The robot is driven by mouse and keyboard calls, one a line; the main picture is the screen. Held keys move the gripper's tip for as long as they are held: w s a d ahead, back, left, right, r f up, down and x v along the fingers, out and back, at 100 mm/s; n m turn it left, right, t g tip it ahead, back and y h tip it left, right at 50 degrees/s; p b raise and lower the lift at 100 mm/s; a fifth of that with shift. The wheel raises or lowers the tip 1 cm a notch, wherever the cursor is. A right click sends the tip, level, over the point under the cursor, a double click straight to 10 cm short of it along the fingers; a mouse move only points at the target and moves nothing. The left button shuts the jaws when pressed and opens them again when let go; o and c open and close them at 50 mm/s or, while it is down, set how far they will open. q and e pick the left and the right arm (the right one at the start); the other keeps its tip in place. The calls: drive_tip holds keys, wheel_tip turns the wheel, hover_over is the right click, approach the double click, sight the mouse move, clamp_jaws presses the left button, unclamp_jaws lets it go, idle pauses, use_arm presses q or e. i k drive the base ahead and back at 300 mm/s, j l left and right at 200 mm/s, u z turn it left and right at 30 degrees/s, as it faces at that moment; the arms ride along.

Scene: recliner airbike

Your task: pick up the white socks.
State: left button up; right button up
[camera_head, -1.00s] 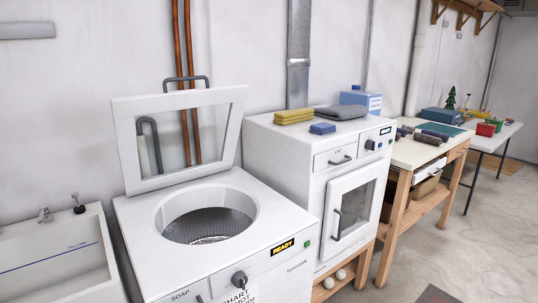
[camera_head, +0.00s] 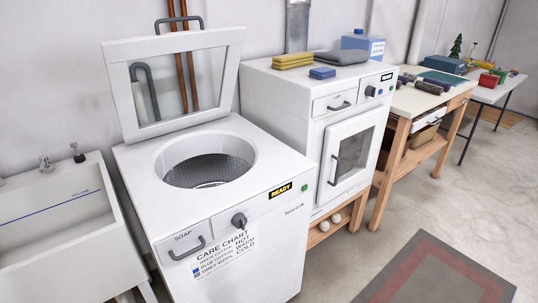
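No pair of white socks can be made out in the head view. Two small pale rounded items (camera_head: 330,223) sit on the wooden shelf under the dryer; they are too small to identify. The top-loading washer (camera_head: 215,205) stands in the middle with its glass-panelled lid (camera_head: 122,90) raised. Its perforated metal drum (camera_head: 208,170) shows, and the part of it in view looks empty; the near lower part is hidden by the rim. Neither of my grippers is in view.
A white sink (camera_head: 60,215) stands left of the washer. The front-loading dryer (camera_head: 345,150), its door shut, carries yellow, blue and grey folded cloths. A wooden workbench (camera_head: 415,100) follows on the right. A grey-and-red mat (camera_head: 440,275) lies on otherwise clear floor.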

sight(412, 77)
drive_tip(key=i+l+z, duration=1.25)
drive_tip(key=i+z, duration=0.25)
drive_tip(key=i+l, duration=0.1)
drive_tip(key=i, duration=0.65)
drive_tip(key=i+l, duration=0.1)
drive_tip(key=i, duration=0.65)
drive_tip(key=i+u, duration=0.4)
drive_tip(key=i+l+u, duration=0.15)
drive_tip(key=i+u, duration=0.2)
drive_tip(key=i+l+u, duration=0.25)
drive_tip(key=i+u, duration=0.15)
